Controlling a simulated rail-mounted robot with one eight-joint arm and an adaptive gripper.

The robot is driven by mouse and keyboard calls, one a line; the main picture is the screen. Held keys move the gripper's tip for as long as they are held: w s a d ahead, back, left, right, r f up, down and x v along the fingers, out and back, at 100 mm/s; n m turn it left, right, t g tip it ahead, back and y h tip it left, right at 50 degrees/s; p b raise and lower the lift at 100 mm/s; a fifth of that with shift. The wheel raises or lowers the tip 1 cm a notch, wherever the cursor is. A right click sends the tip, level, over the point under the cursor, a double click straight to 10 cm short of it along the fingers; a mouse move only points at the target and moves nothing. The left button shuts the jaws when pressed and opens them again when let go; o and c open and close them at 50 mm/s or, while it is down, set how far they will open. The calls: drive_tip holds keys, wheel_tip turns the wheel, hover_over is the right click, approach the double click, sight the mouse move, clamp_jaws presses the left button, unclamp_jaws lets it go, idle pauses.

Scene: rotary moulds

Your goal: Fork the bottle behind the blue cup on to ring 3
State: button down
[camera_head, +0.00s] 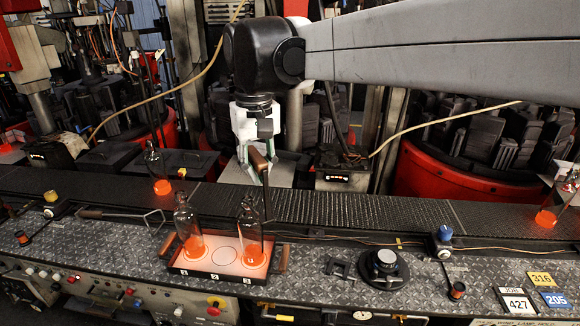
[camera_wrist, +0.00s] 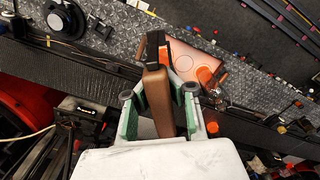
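My gripper (camera_head: 258,172) hangs above the conveyor. In the wrist view its green-padded fingers (camera_wrist: 160,95) flank a brown handle (camera_wrist: 158,105), held in the air; its dark front end (camera_wrist: 153,47) points toward the bench, prongs not clear. The blue cup (camera_head: 444,233) stands on the bench right of centre. An orange-glowing glass bottle (camera_head: 547,216) stands on the conveyor farther right, partly cut off. Another bottle (camera_head: 157,172) stands on the conveyor at left. The ring tray (camera_head: 215,272) carries one bottle (camera_head: 188,228) at its left and one (camera_head: 250,238) at its right. The middle ring (camera_head: 225,256) is bare.
A wire fork (camera_head: 125,215) lies left of the tray. A yellow cup (camera_head: 51,212) stands at far left. A round black fixture (camera_head: 383,268) and number cards (camera_head: 540,290) are at right. The conveyor (camera_head: 370,220) is clear between the tray and blue cup.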

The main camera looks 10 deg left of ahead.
drive_tip(key=s+r+p, duration=0.1)
drive_tip(key=s+r, duration=0.1)
drive_tip(key=s, duration=0.8)
drive_tip(key=shift+a+p, duration=0.15)
drive_tip(key=shift+p, duration=0.15)
idle(0.6)
drive_tip(key=shift+w, duration=0.1)
idle(0.4)
